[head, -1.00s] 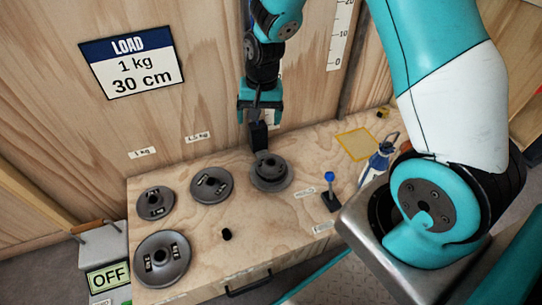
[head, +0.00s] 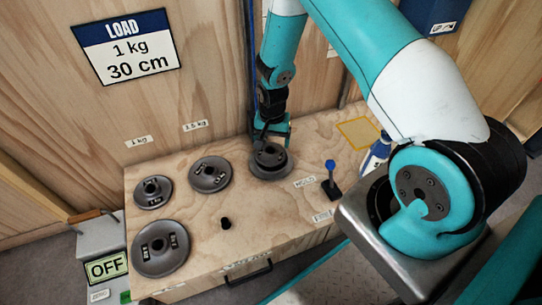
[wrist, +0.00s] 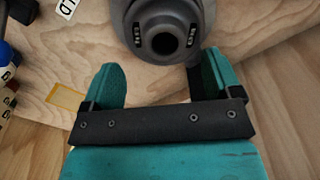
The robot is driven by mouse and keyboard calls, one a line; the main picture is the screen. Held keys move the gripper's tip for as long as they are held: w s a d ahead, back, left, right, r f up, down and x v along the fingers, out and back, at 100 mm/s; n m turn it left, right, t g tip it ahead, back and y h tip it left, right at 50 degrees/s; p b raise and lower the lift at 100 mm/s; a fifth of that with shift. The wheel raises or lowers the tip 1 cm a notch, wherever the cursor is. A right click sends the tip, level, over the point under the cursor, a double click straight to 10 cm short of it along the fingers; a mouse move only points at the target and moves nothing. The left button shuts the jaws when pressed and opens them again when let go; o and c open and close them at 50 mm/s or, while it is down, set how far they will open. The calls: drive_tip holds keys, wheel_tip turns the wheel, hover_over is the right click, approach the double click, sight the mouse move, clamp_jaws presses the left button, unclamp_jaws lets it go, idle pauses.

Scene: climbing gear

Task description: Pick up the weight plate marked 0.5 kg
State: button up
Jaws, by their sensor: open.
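A small dark grey plate (head: 269,153) rests on a wider plate (head: 284,172) at the back right of the group on the wooden bench; I cannot read its mark. My gripper (head: 273,138) is just behind and above this stack. In the wrist view my gripper (wrist: 160,62) is open and empty, and the hubbed plate (wrist: 165,32) lies just beyond and between the fingertips, apart from them. Other plates lie at the left: a small one (head: 153,193), a middle one (head: 210,174) and a large one (head: 160,250). Their marks are too small to read surely.
A blue-knobbed lever (head: 331,178) stands right of the stack, with a blue and white bottle (head: 376,155) beyond it. The wooden wall is close behind; a yellow-outlined square (head: 358,132) is empty.

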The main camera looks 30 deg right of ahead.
sight(271, 150)
drive_tip(key=f, duration=0.1)
drive_tip(key=f+b, duration=0.1)
drive_tip(key=f, duration=0.1)
drive_tip(key=f+b, duration=0.1)
drive_tip(key=f, duration=0.1)
drive_tip(key=shift+w+a+f, duration=0.15)
drive_tip(key=shift+w, duration=0.1)
